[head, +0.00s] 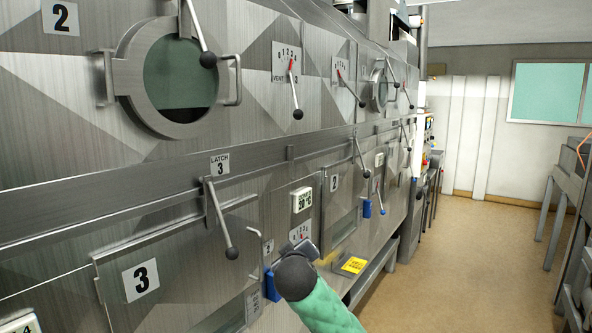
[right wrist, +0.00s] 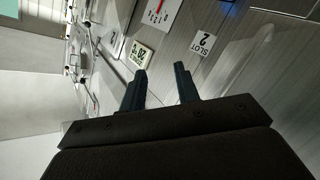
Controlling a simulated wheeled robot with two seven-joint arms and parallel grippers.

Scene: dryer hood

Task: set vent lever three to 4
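Vent lever three (head: 295,95) is on the upper panel in the head view, with a black knob at its lower end. Its rod hangs slightly right of straight down. Its white plate (head: 280,64) reads VENT 3 under a scale from 0 to 4. The red pointer tip is near the middle of the scale, around 2 or 3; I cannot tell exactly. My right gripper (head: 306,249) is well below the lever, by the lower panel, mostly hidden behind its wrist. In the right wrist view its two fingers (right wrist: 161,86) are apart with nothing between them. My left gripper is out of view.
The latch 3 lever (head: 221,220) projects left of my right arm. A round porthole (head: 180,75) with a handle is left of the vent plate. Another vent lever (head: 350,88) is to its right. Open floor (head: 450,250) lies right of the machine.

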